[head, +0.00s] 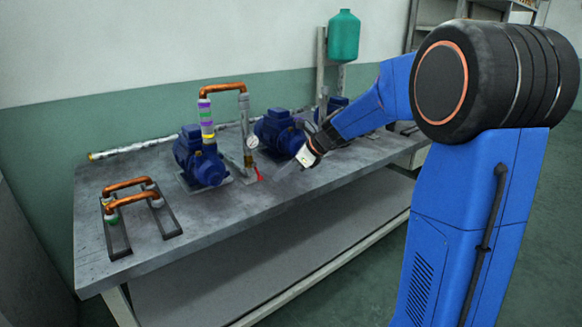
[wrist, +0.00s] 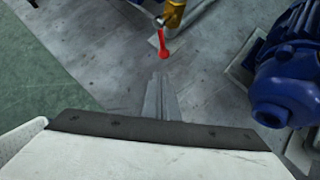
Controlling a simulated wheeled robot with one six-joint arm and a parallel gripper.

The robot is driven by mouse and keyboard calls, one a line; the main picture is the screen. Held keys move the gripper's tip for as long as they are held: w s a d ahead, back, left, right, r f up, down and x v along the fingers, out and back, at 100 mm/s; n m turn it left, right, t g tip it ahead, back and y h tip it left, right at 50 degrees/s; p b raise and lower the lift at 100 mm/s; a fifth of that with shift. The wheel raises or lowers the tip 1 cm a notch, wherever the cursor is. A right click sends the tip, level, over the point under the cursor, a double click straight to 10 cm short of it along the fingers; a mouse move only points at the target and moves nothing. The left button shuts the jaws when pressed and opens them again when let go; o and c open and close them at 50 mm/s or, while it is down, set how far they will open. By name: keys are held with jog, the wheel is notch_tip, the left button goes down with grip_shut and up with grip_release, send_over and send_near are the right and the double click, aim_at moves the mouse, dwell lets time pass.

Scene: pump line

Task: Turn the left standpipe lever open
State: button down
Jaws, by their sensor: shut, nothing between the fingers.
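The left standpipe (head: 244,116) is a grey upright pipe on the bench beside the left blue pump. Low on it is a brass valve (head: 249,160) with a red lever (head: 259,174), which points down and slightly right in the head view. In the wrist view, the red lever (wrist: 164,46) hangs from the brass valve (wrist: 174,12) and its rounded end points towards me. My gripper (head: 281,171) is to the right of the lever, apart from it. In the wrist view my gripper's fingers (wrist: 160,88) are together and empty, just short of the lever.
The left blue pump (head: 200,158) stands left of the standpipe. Another blue pump (head: 277,130) stands behind my gripper; a blue pump (wrist: 285,85) is close on the right in the wrist view. Copper-pipe rack (head: 117,230) lies at the bench's left end. The bench front (head: 225,235) is clear.

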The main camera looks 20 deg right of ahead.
aim_at(267, 186)
jog(key=shift+w+a+f, duration=0.1)
jog(key=shift+w+a, duration=0.55)
jog(key=shift+a, duration=0.2)
jog(key=shift+w+a, duration=0.6)
jog(key=shift+a, duration=0.25)
jog(key=shift+s+a+f+m+y, duration=0.1)
jog(key=shift+a+f+m+y, duration=0.2)
jog(key=shift+y, duration=0.6)
jog(key=shift+s+a+f+y, duration=0.1)
jog(key=shift+a+f+y, duration=0.2)
jog(key=shift+r, duration=0.1)
